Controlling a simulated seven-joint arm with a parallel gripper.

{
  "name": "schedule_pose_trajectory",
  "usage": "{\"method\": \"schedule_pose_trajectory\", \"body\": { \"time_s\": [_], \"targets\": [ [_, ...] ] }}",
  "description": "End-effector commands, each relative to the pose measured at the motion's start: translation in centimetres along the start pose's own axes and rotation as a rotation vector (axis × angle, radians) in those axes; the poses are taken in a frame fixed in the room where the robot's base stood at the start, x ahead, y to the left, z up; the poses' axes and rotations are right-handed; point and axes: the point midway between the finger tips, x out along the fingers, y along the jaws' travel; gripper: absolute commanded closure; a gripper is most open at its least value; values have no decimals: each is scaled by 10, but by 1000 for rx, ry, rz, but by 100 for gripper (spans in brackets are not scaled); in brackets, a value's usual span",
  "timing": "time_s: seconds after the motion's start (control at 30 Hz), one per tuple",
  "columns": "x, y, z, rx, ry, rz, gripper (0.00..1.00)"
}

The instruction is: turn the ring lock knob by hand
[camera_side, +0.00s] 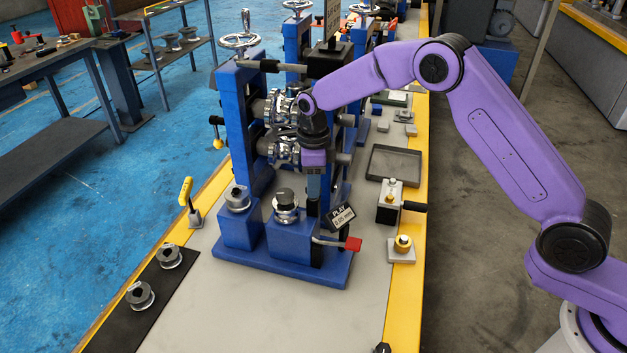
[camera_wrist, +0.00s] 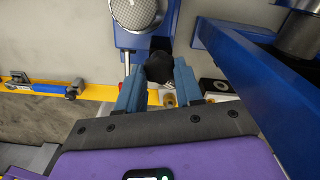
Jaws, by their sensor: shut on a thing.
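My gripper (camera_wrist: 159,80) has its two blue-grey fingers on either side of a round black knob (camera_wrist: 158,65) in the wrist view, shut on it. I take this to be the ring lock knob. In the side view my gripper (camera_side: 314,186) points down at the front of the blue roll stand (camera_side: 238,135), below the chrome rolls (camera_side: 283,150). The knob cannot be made out clearly there, as the fingers and stand parts crowd that spot. Whether the knob has turned cannot be told.
A tag reading "PLAY 0.05 mm" (camera_side: 340,216) and a red-ended lever (camera_side: 352,244) sit just below my gripper. Grey spools stand on blue blocks at the front. A dark tray (camera_side: 394,164) and a small box with a black handle (camera_side: 391,203) lie to the right.

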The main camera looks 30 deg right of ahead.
Motion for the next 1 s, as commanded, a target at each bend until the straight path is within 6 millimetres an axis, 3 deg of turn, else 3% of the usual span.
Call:
{"method": "schedule_pose_trajectory", "body": {
  "time_s": [0.1, 0.13, 0.2, 0.53, 1.0],
  "targets": [
    [0, 0, 0, -1, 1, 1, 86],
    [0, 0, 0, -1, 1, 1, 58],
    [0, 0, 0, -2, 1, 1, 43],
    [-1, 0, 0, -4, 0, 0, 43],
    [-20, 0, 0, -5, 0, 0, 43]
  ]
}}
